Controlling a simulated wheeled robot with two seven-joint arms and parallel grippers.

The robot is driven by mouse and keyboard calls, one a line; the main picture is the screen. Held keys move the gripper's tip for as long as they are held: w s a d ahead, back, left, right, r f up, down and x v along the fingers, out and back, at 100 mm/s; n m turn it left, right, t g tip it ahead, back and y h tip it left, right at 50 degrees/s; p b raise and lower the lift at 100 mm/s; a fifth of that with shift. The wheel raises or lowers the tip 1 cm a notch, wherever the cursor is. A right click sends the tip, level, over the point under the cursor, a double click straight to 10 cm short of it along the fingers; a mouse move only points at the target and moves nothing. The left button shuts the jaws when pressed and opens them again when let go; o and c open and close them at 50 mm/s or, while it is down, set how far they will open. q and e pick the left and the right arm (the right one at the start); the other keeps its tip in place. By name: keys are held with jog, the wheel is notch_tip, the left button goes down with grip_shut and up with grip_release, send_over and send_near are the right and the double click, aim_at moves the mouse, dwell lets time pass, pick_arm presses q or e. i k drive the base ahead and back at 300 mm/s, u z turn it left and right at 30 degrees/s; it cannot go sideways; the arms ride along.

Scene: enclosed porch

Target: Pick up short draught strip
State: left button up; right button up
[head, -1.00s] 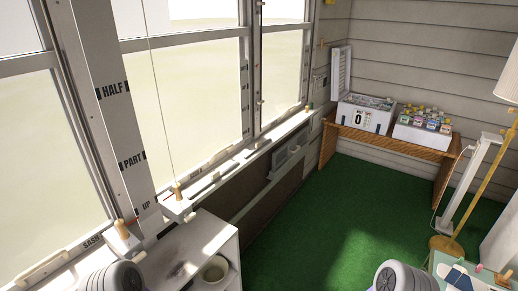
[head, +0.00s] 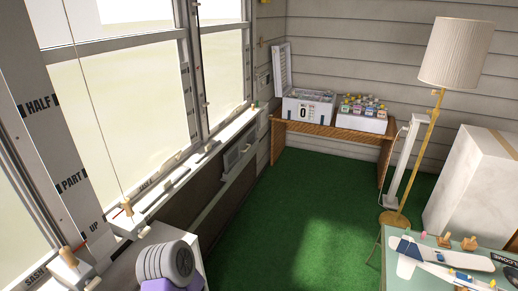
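I cannot clearly make out the short draught strip in the head view. Some narrow pale pieces lie along the window sill (head: 206,152) at the left, but they are too small to tell apart. Neither of my grippers is in view.
A low wooden bench (head: 330,133) at the back holds a white open box (head: 306,110) and a white tray of small packets (head: 362,122). A floor lamp (head: 455,52), white block (head: 475,185) and green table (head: 408,285) with a model plane stand right. Green floor (head: 290,215) is clear between.

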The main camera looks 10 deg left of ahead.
aim_at(208, 148)
jog(key=z, duration=0.15)
jog(key=i, duration=3)
jog(key=u, duration=3.25)
